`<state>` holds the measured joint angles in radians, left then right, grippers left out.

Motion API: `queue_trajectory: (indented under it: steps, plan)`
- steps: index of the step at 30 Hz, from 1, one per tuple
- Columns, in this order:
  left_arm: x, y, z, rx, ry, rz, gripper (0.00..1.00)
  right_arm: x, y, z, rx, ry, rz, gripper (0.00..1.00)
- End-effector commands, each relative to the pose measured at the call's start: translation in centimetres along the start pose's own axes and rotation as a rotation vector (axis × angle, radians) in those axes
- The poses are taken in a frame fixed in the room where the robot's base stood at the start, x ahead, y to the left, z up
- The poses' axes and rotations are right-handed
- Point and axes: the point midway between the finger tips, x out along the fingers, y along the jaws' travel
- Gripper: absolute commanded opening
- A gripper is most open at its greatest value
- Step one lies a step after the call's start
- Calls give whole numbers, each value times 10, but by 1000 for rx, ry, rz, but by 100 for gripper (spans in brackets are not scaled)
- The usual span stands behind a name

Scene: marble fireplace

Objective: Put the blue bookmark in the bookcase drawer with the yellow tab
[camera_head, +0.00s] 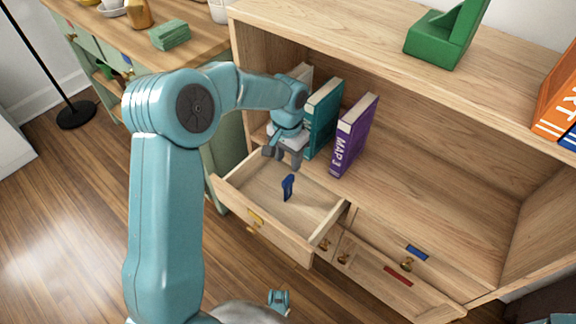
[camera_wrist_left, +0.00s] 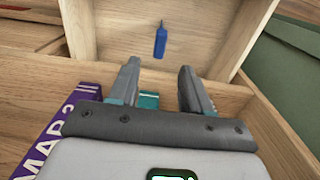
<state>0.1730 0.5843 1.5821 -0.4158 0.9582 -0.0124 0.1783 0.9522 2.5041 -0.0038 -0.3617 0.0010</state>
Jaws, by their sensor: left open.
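The blue bookmark (camera_head: 288,187) shows inside the pulled-out drawer, apart from my gripper. In the head view it looks tilted up, and I cannot tell whether it lies flat on the drawer floor. It also shows in the left wrist view (camera_wrist_left: 160,42), beyond the fingertips. The drawer (camera_head: 237,193) is open at the lower left of the bookcase, with a yellow tab (camera_head: 257,219) on its front. My left gripper (camera_head: 283,157) is open and empty above the back of the drawer; its parted fingers also show in the wrist view (camera_wrist_left: 158,72). My right gripper is not in view.
A teal book (camera_head: 323,118) and a purple book (camera_head: 354,135) stand on the shelf close right of my left gripper. A green bookend (camera_head: 440,38) sits on top. The shelf's right side is clear.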

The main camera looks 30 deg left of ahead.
Motion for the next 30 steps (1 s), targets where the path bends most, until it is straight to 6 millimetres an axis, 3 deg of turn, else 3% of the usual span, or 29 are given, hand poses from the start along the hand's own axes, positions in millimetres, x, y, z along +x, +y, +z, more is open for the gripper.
queue_trajectory:
  steps: [1,7,30]
  plan:
    - [-12,0,-1,0,3,-1,48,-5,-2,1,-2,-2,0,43]
    - [-28,0,0,0,0,-1,48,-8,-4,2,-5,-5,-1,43]
    - [-28,0,1,0,0,0,48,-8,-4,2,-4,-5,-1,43]
